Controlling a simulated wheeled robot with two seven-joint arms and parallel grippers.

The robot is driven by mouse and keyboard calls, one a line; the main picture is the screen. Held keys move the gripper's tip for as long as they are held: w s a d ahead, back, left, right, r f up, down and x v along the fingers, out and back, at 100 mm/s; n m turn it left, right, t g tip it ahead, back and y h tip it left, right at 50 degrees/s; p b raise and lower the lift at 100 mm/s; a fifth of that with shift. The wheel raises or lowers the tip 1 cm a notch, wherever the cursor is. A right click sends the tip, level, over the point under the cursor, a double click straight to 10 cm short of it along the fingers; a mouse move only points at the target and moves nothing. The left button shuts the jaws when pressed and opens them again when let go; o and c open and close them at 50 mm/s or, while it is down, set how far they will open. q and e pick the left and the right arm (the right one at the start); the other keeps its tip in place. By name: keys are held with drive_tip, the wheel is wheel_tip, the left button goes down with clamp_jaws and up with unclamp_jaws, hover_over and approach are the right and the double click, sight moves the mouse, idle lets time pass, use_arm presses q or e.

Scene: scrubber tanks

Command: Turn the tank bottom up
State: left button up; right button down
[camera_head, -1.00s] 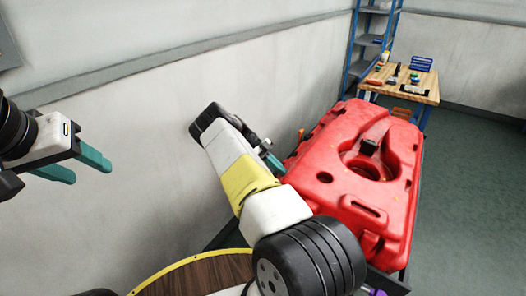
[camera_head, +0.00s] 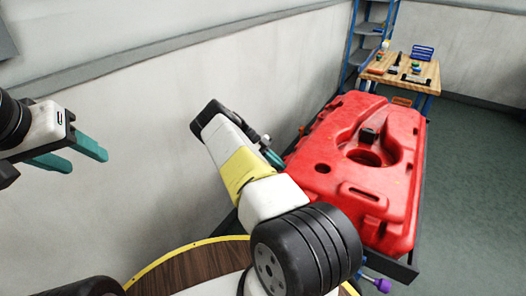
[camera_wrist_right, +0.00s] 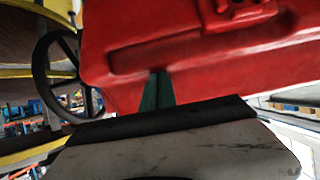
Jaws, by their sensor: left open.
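The red tank (camera_head: 350,165) lies on a dark-framed stand right of centre in the head view, with a large round recess, a small hole and a slot showing in its upper face. My left gripper (camera_head: 88,159) is open and empty at the far left, well away from the tank. My right arm reaches over to the tank's left side. Its gripper (camera_head: 272,157) is at the tank's edge, partly hidden by the arm. In the right wrist view, its teal fingers (camera_wrist_right: 157,91) are against or just in front of the red wall (camera_wrist_right: 200,65); their gap cannot be made out.
A stand rail (camera_head: 395,267) runs along the tank's near end, with a purple knob (camera_head: 383,286) beside it. A wooden table (camera_head: 405,75) with small items and a blue shelf rack stand behind. A wall is on the left; clear green floor (camera_head: 475,190) is on the right.

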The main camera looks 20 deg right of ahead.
drive_tip(key=shift+w+a+f, duration=0.1)
drive_tip(key=shift+a+f, duration=0.1)
drive_tip(key=shift+f, duration=0.25)
drive_tip(key=shift+w+a+f, duration=0.1)
drive_tip(key=shift+a+f, duration=0.1)
drive_tip(key=shift+f, duration=0.2)
drive_tip(key=r+v, duration=0.1)
drive_tip(key=v, duration=0.7)
drive_tip(key=shift+s+d+r, duration=0.25)
drive_tip(key=shift+d, duration=0.1)
drive_tip(key=shift+r, duration=0.1)
